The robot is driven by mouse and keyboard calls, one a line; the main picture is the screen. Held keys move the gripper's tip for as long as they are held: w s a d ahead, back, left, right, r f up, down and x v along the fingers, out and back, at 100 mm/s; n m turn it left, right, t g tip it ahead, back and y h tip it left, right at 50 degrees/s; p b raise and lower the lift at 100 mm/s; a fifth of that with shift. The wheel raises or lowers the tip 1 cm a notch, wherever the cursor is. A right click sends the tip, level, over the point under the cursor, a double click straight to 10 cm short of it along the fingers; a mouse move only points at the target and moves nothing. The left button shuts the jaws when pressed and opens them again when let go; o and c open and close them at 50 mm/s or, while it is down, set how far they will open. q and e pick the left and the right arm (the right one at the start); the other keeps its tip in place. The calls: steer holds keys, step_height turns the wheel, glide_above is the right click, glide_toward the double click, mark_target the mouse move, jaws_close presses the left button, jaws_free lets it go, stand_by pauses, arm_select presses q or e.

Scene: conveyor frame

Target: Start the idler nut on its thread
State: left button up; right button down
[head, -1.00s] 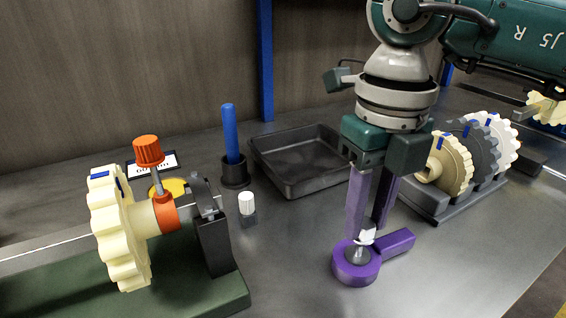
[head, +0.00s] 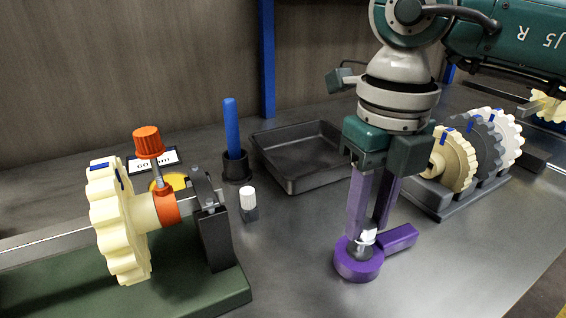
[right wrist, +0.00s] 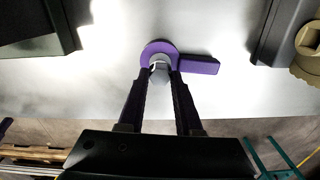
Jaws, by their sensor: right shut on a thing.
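My right gripper (head: 365,236) hangs upright, its two fingers reaching down to a purple idler piece on the metal table. The idler has a round purple body (head: 358,266) with a bar (head: 400,238) out to its right. The fingertips are shut on a small grey-white nut (head: 368,237) at the top of this round body. In the right wrist view the grey nut (right wrist: 160,74) sits between the fingertips, over the purple disc (right wrist: 158,48). The thread is hidden, so I cannot tell whether the nut touches it. My left gripper is not in view.
An empty dark tray (head: 300,185) lies behind my right gripper. Gear wheels (head: 455,160) stand on a grey rack at right. At left are a cream gear (head: 118,220) on a shaft, an orange knob (head: 148,142), a blue rod (head: 231,130) and a white-capped bottle (head: 248,200).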

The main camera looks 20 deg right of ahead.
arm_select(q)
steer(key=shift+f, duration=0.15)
arm_select(e)
steer(key=shift+f, duration=0.2)
arm_select(q)
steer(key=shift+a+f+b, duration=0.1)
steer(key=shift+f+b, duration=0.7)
steer(key=shift+b, duration=0.15)
arm_select(e)
steer(key=shift+f, duration=1)
steer(key=c, duration=0.8)
jaws_free()
jaws_close()
stand_by(1.0)
steer(key=shift+o, duration=1.4)
jaws_free()
